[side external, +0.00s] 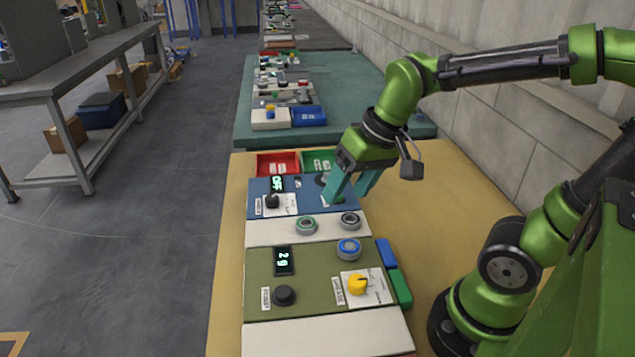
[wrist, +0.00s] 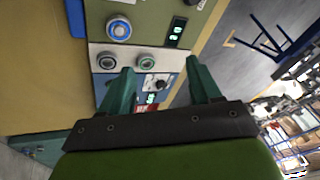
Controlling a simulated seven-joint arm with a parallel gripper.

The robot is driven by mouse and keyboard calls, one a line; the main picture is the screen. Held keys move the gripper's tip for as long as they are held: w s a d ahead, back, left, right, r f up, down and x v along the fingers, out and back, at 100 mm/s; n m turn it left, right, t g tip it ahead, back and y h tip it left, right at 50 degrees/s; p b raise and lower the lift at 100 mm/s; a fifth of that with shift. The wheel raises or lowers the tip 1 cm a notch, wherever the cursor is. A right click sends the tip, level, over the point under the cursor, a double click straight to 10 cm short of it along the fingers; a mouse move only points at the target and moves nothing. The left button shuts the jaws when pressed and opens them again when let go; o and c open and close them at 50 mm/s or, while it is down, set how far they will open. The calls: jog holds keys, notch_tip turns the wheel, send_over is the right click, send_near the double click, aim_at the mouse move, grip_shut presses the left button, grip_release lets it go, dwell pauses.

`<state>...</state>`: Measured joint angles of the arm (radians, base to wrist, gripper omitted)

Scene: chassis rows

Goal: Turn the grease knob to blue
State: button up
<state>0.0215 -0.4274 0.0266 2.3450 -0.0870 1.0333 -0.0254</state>
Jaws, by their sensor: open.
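I cannot read which label says grease. A yellow knob (side external: 357,285) sits on a white dial plate on the olive panel (side external: 310,272) at the front, beside a small label. A black knob (side external: 272,201) sits on another white dial plate on the blue panel (side external: 258,186); it shows in the wrist view (wrist: 149,86) between my fingers. A plain black knob (side external: 284,295) is at the olive panel's front left. My gripper (side external: 348,196) is open and empty, over the right part of the blue panel, apart from the yellow knob. Its fingers hide part of that panel.
A display (side external: 283,261) and a blue-ringed button (side external: 349,249) are on the olive panel. Two ringed buttons (side external: 306,225) (side external: 350,220) sit on the white strip. Red (side external: 277,163) and green (side external: 318,160) bins stand behind.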

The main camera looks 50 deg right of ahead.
notch_tip(320, 180, down, 3)
jog(key=w+g, duration=0.3)
jog(key=g, duration=0.5)
send_near(357, 280)
jog(key=x, duration=0.8)
jog(key=shift+s+f, duration=0.1)
jog(key=shift+f, duration=0.25)
jog(key=c, duration=1)
jog(key=shift+n, duration=0.3)
jog(key=shift+c, duration=0.2)
